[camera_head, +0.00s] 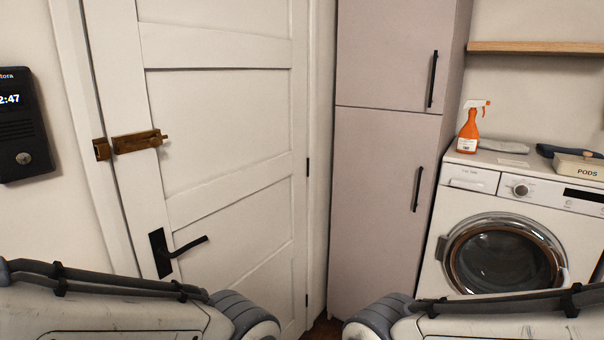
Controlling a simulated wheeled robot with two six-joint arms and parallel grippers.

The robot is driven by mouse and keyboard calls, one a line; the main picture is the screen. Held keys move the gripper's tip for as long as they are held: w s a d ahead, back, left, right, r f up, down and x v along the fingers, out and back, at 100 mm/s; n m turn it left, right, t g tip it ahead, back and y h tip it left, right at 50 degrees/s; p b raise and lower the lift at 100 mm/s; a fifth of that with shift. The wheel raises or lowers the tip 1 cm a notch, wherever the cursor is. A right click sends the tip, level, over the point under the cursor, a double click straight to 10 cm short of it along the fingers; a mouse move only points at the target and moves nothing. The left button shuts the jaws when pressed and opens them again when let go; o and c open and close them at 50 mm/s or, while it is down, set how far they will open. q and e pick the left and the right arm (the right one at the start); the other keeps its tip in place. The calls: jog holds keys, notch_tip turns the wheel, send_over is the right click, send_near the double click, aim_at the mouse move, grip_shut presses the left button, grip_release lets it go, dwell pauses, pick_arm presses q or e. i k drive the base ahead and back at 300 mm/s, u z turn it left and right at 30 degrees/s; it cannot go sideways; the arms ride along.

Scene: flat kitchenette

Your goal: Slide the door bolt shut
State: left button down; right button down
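The brass door bolt (137,141) is mounted across the left edge of the white door (217,110). Its knob sits at the right end of the bolt body, away from the frame. The brass keeper (102,149) is on the door frame just left of it, with a narrow gap between the two. Too little detail shows to tell whether the rod's tip reaches into the keeper. The door looks closed against its frame. Parts of both my arms show along the bottom edge, but neither gripper is in view.
A black door handle (175,252) sticks out below the bolt. A black wall panel (22,124) is at the far left. A tall cabinet (385,180) stands right of the door, then a washing machine (515,230) with an orange spray bottle (468,132) on top.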

aim_at(154, 142)
jog(key=k, duration=0.5)
jog(key=z, duration=1.3)
jog(key=i, duration=1.15)
jog(key=u, duration=2.05)
